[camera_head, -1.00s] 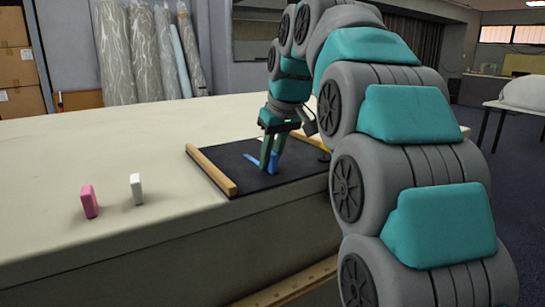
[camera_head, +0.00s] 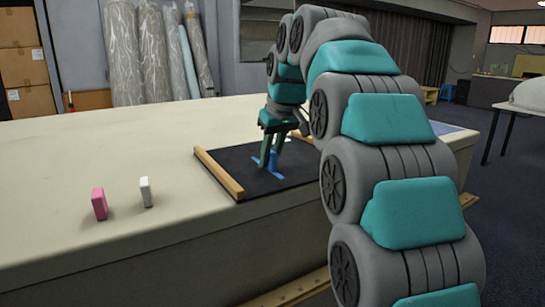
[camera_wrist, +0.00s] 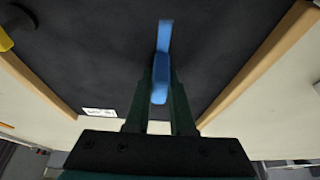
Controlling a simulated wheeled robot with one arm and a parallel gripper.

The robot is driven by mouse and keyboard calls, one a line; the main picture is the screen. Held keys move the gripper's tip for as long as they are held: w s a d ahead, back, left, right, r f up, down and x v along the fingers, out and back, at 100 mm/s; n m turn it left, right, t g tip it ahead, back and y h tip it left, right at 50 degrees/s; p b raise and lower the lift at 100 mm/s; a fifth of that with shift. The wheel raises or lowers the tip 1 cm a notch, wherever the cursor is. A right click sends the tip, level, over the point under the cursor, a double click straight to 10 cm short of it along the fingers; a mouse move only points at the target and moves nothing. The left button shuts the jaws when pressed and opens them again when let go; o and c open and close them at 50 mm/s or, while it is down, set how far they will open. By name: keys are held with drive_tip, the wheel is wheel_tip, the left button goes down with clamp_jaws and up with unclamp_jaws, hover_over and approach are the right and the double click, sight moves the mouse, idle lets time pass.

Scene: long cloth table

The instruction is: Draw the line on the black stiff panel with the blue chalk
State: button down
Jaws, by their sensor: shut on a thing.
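The black stiff panel (camera_head: 240,160) lies flat on the table, with wooden bars along its edges. My gripper (camera_head: 272,156) points down over the panel and is shut on the blue chalk (camera_head: 273,162). In the wrist view the chalk (camera_wrist: 159,92) sits between the fingertips (camera_wrist: 160,85). A blue line (camera_wrist: 164,38) on the panel runs up from the chalk in that view.
A pink block (camera_head: 99,204) and a white block (camera_head: 145,191) stand on the table left of the panel. One wooden bar (camera_head: 218,174) edges the panel's left side. A yellow object (camera_wrist: 6,40) is at the wrist view's corner. The table's far left is clear.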

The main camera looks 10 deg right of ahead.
sight(255, 159)
drive_tip(key=shift+w, duration=0.2)
drive_tip(key=shift+w+a+f, duration=0.1)
drive_tip(key=shift+w+a, duration=0.25)
drive_tip(key=shift+w, duration=0.4)
drive_tip(key=shift+w, duration=0.1)
drive_tip(key=shift+w+a, duration=0.2)
drive_tip(key=shift+w, duration=0.5)
drive_tip(key=shift+w+a, duration=0.1)
drive_tip(key=shift+w, duration=0.15)
drive_tip(key=shift+w, duration=0.1)
drive_tip(key=shift+w+a, duration=0.35)
drive_tip(key=shift+w, duration=0.45)
